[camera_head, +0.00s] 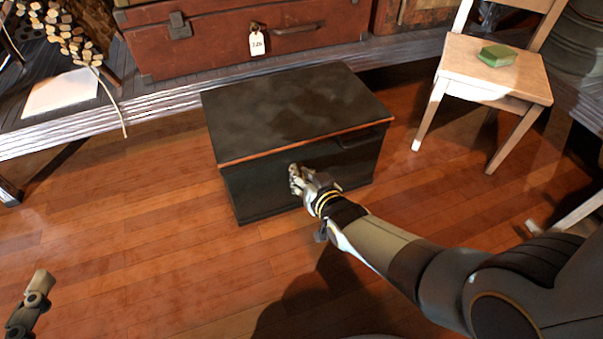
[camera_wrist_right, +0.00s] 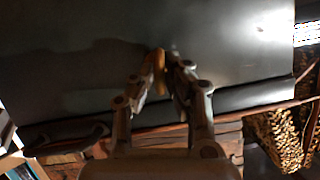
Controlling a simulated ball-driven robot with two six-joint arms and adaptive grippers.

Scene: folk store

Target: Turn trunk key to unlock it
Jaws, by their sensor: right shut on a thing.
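The dark trunk (camera_head: 290,105) stands on the wooden floor with its lid closed and an orange-brown edge along the lid's front. My right gripper (camera_head: 295,180) is at the trunk's front face, below the lid edge. In the right wrist view, my right gripper (camera_wrist_right: 160,80) is shut on a small yellowish key (camera_wrist_right: 159,70) against the dark face of the trunk (camera_wrist_right: 230,50). The keyhole is hidden, and I cannot tell how far the key is turned. My left gripper (camera_head: 36,295) shows partly at the lower left, away from the trunk; its opening is unclear.
A red-brown suitcase (camera_head: 225,40) with a white tag lies on the raised platform (camera_head: 160,102) behind the trunk. A pale wooden chair (camera_head: 490,72) holding a green block (camera_head: 497,56) stands right of the trunk. The floor left of the trunk is clear.

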